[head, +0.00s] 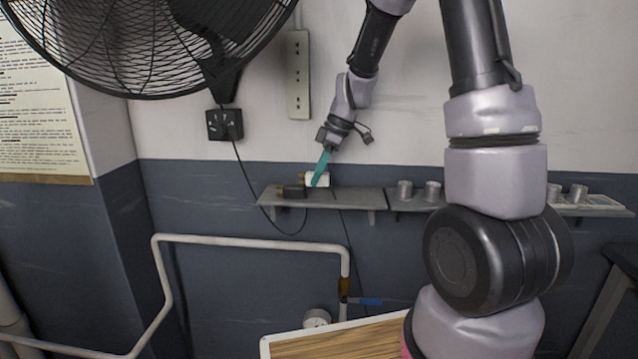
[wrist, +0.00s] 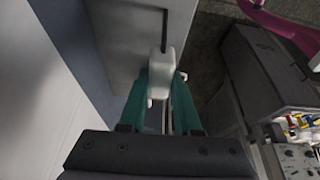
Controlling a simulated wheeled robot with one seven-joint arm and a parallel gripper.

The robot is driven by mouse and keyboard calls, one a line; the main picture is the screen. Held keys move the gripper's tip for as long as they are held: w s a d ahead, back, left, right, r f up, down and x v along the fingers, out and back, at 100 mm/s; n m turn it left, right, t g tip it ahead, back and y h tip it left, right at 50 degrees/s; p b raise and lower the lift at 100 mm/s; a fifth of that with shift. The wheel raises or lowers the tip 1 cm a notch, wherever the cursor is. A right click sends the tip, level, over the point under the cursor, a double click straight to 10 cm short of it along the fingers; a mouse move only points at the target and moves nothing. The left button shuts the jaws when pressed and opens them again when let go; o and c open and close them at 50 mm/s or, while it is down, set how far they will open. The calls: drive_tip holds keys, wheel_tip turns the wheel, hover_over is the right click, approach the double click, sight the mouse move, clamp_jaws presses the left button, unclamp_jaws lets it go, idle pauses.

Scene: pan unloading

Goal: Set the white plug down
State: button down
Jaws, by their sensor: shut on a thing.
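The white plug (head: 318,179) is at the grey wall shelf (head: 345,200), towards its left part. In the wrist view the white plug (wrist: 162,78) sits between the two teal fingers of my gripper (wrist: 163,90). My gripper (head: 320,170) is shut on it and reaches down from above in the head view. I cannot tell whether the plug touches the shelf or is held just above it. The fingers hide part of the plug.
A black plug (head: 291,191) lies on the shelf just left of the white one. Small grey cylinders (head: 405,190) stand further right. A black fan (head: 150,40) and a wall socket strip (head: 298,75) are above. A white pipe rail (head: 250,240) runs below.

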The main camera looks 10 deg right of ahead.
sight(313, 194)
drive_tip(key=w, duration=0.1)
drive_tip(key=w+d, duration=0.1)
drive_tip(key=w, duration=0.1)
drive_tip(key=shift+s+f, duration=0.1)
drive_tip(key=shift+f, duration=1.65)
drive_tip(key=shift+f, duration=0.15)
drive_tip(key=c, duration=0.6)
unclamp_jaws()
